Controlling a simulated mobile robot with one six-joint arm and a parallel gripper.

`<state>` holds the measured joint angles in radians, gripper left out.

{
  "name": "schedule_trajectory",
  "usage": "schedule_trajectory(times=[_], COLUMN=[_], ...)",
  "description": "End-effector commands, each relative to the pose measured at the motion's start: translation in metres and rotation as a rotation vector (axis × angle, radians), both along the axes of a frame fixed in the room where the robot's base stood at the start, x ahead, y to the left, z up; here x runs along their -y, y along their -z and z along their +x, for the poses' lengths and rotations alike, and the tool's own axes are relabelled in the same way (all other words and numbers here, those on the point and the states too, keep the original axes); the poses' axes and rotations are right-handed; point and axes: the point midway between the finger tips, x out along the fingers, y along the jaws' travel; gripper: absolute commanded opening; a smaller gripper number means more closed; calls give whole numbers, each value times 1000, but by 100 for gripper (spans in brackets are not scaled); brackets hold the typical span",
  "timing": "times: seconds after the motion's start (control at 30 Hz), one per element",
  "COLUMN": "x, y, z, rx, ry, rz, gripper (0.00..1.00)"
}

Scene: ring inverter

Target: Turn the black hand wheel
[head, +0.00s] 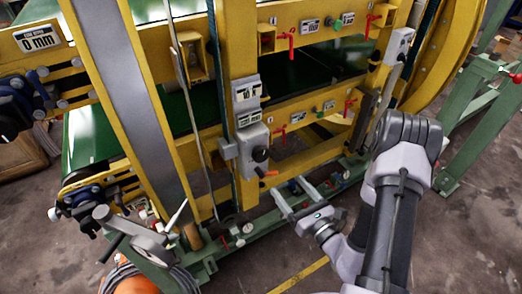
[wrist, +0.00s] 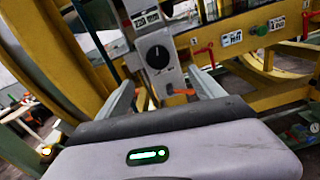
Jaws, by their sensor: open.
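A round black knob, the likeliest black hand wheel (head: 261,154), sits on the front of a grey control box (head: 250,142) on the yellow post. In the wrist view the black hand wheel (wrist: 158,56) shows face-on, with a pale mark on it. My gripper (head: 286,186) is open and empty, below and slightly right of the wheel in the head view. In the wrist view my gripper (wrist: 161,78) has its fingers spread on either side of the grey box's picture, with the wheel between and beyond them. It appears apart from the wheel.
An orange-red lever (head: 268,173) sticks out just below the wheel. Red handles (head: 285,40) hang on the upper yellow beam (head: 170,62). A green base rail (head: 225,245) runs along the floor. Bare floor (head: 390,240) lies around my arm.

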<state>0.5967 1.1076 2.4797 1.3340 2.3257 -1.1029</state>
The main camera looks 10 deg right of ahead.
Motion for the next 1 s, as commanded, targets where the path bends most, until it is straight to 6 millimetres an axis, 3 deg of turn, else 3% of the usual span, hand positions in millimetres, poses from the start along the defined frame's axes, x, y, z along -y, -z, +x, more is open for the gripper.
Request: schedule_trajectory(times=[0.3,0.5,0.7,0.97,1.0], x=[-33,-46,-52,-53,-52], y=[-3,-2,-2,-2,-2], z=[88,132,151,153,153], rx=[8,6,4,4,4], ry=[-13,-11,-8,-10,-9], rz=[-2,1,2,2,2], gripper=[78,78,78,78,72])
